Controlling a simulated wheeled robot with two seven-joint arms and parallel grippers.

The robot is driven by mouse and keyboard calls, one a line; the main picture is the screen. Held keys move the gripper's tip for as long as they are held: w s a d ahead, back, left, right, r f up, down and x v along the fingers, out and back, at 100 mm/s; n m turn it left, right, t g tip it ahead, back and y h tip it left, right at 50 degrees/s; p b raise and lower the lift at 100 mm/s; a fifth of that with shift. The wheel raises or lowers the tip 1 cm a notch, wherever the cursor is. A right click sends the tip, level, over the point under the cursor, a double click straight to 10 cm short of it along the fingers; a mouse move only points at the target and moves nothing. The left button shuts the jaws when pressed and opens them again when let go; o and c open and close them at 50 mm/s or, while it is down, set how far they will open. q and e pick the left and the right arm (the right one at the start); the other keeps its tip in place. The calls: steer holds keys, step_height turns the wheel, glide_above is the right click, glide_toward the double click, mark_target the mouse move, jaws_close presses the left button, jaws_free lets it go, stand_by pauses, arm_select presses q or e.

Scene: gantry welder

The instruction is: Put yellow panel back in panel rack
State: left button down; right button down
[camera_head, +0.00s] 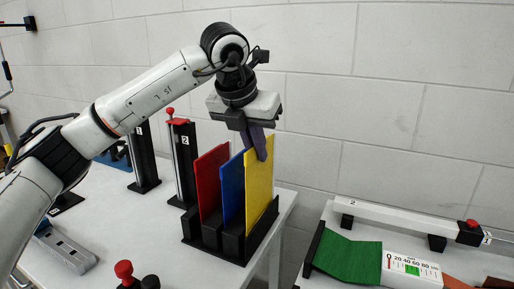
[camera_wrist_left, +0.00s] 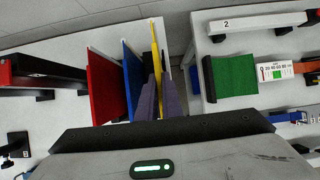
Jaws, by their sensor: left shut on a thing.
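The yellow panel (camera_head: 259,192) stands upright at the right end of the black panel rack (camera_head: 211,236). Its lower edge appears to be down in the rightmost slot, though the rack's front blocks hide part of it. My left gripper (camera_head: 259,148) points down and is shut on the panel's upper edge. In the left wrist view the yellow panel (camera_wrist_left: 156,45) shows between the two purple-grey fingers (camera_wrist_left: 158,88). The red panel (camera_head: 211,180) and the blue panel (camera_head: 232,190) stand in the rack to its left. My right gripper is not in view.
The rack stands near the right edge of a white table (camera_head: 115,225). Black posts with red tops (camera_head: 183,160) stand behind it on the left. A second table to the right holds a green sheet (camera_head: 347,257) and a gauge (camera_head: 411,269). A gap separates the tables.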

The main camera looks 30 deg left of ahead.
arm_select(q)
steer(key=shift+f, duration=0.45)
steer(key=shift+f+b, duration=1.4)
steer(key=shift+f, duration=0.1)
steer(key=c, duration=1.8)
jaws_free()
steer(key=shift+c, duration=0.2)
steer(key=v, duration=1)
steer(key=shift+s+r, duration=0.15)
